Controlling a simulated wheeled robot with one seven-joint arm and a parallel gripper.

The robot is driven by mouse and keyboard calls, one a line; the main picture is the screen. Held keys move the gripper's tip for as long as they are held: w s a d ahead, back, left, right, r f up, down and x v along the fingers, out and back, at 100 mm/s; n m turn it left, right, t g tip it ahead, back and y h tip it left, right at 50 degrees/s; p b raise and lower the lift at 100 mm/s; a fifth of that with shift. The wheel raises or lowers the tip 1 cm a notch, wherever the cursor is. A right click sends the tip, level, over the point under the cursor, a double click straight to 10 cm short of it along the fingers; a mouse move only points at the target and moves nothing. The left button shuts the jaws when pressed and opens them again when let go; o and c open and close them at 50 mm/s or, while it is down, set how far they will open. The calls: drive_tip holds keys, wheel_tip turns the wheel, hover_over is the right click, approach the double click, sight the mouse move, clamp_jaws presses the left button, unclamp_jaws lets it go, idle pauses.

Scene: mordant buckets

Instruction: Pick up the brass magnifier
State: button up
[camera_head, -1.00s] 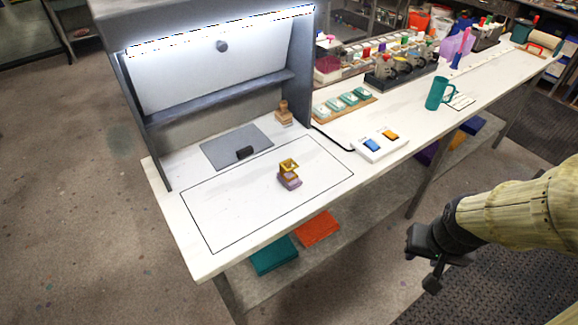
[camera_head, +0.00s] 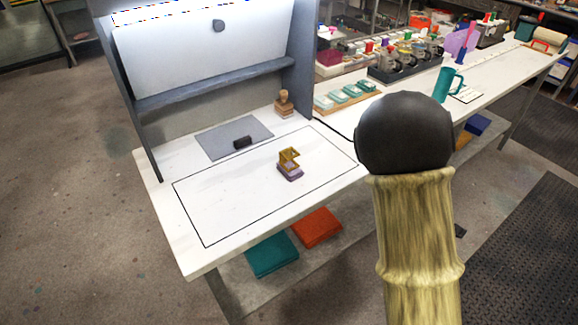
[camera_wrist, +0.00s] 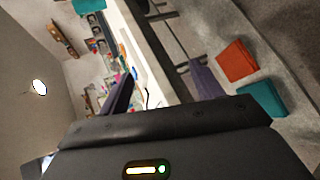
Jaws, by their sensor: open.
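The brass magnifier (camera_head: 289,160), a small folding frame, stands open on a purple base or folded cloth (camera_head: 291,174). It is inside the black outline on the white bench top (camera_head: 225,205), in the head view. My gripper (camera_wrist: 163,90) shows only in the wrist view, with its two dark fingers apart and nothing seen between them. It faces across the bench edge from the side. I cannot make out the magnifier in the wrist view. In the head view my arm stands to the right of the magnifier, and the gripper is not visible.
A grey booth with a shelf (camera_head: 215,85) rises behind the magnifier. Teal (camera_head: 271,254) and orange (camera_head: 316,228) folded pieces lie on the lower shelf.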

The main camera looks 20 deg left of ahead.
drive_tip(key=s+a+r+n+y+b, duration=0.1)
drive_tip(key=s+a+n+y+b, duration=0.1)
drive_tip(key=a+n+y, duration=0.5)
drive_tip(key=s+a+r+n+g+y+b, duration=0.1)
drive_tip(key=s+a+n+y+b, duration=0.2)
drive_tip(key=a+n+y, duration=0.4)
drive_tip(key=a+n+b, duration=0.1)
drive_tip(key=a+n, duration=0.8)
drive_tip(key=n, duration=0.4)
drive_tip(key=shift+r+n+g, duration=0.3)
drive_tip(key=shift+r+n, duration=0.1)
